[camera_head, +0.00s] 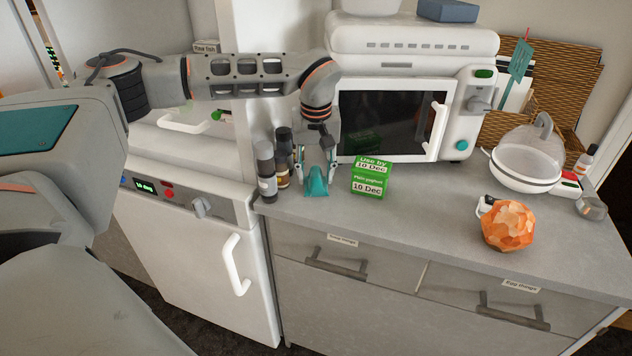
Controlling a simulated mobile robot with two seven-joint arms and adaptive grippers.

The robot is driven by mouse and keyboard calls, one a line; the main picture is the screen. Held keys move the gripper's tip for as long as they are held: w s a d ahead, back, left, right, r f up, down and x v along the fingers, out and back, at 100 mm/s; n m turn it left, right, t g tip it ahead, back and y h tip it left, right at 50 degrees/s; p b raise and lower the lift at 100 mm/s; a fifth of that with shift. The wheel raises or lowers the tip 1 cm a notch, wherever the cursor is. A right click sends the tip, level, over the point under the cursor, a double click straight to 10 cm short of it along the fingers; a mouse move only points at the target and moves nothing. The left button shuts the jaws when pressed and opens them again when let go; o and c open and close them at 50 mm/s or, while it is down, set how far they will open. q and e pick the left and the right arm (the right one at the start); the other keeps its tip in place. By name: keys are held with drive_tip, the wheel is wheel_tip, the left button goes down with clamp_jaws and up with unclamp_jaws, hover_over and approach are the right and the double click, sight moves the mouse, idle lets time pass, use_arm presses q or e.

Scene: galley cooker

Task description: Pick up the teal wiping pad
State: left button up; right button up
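The teal wiping pad (316,184) is on the grey counter near its front edge, left of the green yoghurt box. It looks like a small peaked wedge. My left gripper (318,177) points down over it from above. Its fingers are spread apart, one on either side of the pad. I cannot make out whether either finger touches the pad. The pad seems to rest on the counter. My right gripper is not in view.
Dark-capped bottles (266,173) stand close left of the gripper. The green yoghurt box (371,178) is just right. A white microwave (390,118) stands behind. An orange faceted object (508,226) and a lidded white pan (524,168) are further right. The counter between is clear.

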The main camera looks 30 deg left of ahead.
sight(315, 172)
use_arm(q)
clamp_jaws()
drive_tip(key=shift+r, duration=0.1)
wheel_tip(315, 172, up, 20)
drive_tip(key=p, duration=0.3)
drive_tip(key=shift+s, duration=0.1)
idle(0.7)
